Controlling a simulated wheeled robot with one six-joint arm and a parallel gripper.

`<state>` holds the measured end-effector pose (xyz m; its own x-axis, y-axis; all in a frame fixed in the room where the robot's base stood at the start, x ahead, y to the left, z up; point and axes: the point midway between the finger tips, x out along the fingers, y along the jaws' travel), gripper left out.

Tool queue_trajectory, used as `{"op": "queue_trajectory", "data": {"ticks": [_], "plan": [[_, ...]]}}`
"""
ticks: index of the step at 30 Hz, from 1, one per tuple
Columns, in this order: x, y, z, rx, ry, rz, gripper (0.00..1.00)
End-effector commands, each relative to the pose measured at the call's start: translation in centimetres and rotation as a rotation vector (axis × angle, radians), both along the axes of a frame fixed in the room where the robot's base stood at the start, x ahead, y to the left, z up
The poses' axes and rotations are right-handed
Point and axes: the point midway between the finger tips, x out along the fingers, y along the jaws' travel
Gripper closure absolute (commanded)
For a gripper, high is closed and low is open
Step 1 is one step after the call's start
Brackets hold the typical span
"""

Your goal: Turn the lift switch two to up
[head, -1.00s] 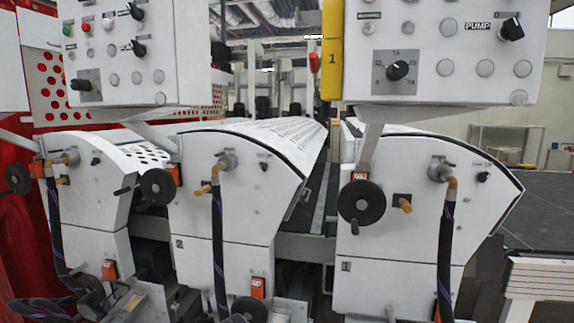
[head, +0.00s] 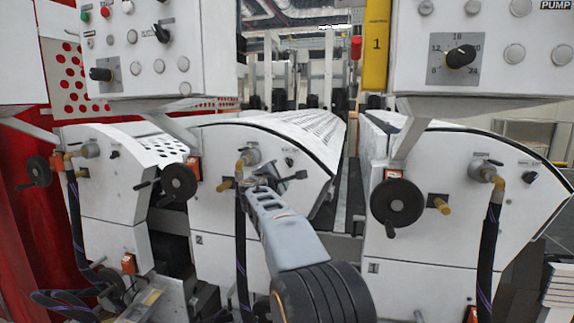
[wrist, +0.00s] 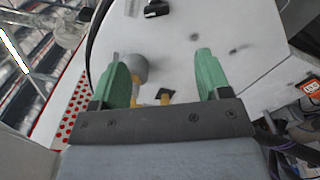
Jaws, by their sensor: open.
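The white panel of unit two (head: 225,215) stands in the middle of the head view, marked with a small 2. A small dark switch (head: 290,161) sits high on it, right of the brass pipe fitting, and looks to be lift switch two. Its setting is too small to read there. My gripper (head: 280,178) is in front of this panel, just below the switch. In the wrist view, the green fingers (wrist: 162,58) are spread apart with nothing between them. A black knob, probably the same switch (wrist: 157,9), shows at the top edge, beyond the fingertips.
A brass fitting with a dark hose (head: 240,170) stands left of my gripper. A black handwheel (head: 397,202) projects from unit one on the right, another (head: 179,182) on the left. Control boxes (head: 170,45) hang above. A narrow gap separates units one and two.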

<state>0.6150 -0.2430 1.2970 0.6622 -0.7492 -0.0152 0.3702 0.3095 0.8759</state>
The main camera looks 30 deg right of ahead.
Motion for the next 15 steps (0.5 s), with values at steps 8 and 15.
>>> {"op": "queue_trajectory", "data": {"ticks": [8,15], "plan": [[3.1,-3.2,0.7,-0.028,0.009,0.003,0.3],[6.2,-6.7,0.7,-0.026,0.008,0.004,0.3]]}}
